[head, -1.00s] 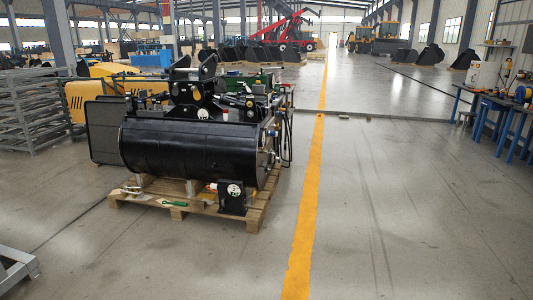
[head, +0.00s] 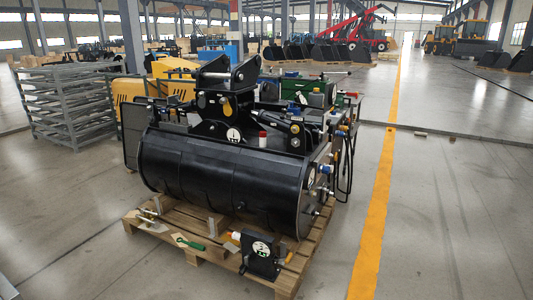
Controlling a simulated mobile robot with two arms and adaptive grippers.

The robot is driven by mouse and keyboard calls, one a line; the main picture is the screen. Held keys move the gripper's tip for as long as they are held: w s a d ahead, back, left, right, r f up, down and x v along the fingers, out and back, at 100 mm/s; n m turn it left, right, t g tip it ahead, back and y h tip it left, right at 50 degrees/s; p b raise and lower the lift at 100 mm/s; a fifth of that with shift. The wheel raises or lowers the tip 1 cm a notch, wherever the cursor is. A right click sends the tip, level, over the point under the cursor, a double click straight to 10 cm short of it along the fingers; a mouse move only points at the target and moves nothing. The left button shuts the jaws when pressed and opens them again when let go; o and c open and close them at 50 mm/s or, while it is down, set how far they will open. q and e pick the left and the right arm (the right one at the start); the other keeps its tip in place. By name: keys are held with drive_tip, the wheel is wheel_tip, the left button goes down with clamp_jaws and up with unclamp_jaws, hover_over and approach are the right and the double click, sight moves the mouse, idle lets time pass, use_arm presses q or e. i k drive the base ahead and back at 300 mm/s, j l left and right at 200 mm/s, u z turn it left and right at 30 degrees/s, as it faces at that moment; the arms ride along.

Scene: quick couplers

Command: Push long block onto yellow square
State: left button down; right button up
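I cannot make out a long block or a yellow square in the head view. Neither of my grippers is in view. A large black bucket attachment (head: 222,178) with a coupler bracket (head: 228,75) on top lies on a wooden pallet (head: 195,257). A small black block-like unit with a white round label (head: 260,252) stands at the pallet's front right. A green-handled tool (head: 188,242) lies on the pallet's front left. Hoses and fittings (head: 345,150) show at the bucket's right end.
A yellow line (head: 378,205) runs along the floor right of the pallet. Grey metal racks (head: 70,105) stand at the left. A yellow machine (head: 165,78) is behind the bucket. The grey floor (head: 460,220) at the right is mostly clear.

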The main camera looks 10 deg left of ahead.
sight(215, 252)
drive_tip(key=i+j+u, duration=0.15)
drive_tip(key=i+u, duration=0.15)
drive_tip(key=i, duration=0.35)
drive_tip(key=i+u, duration=0.25)
drive_tip(key=i, duration=0.4)
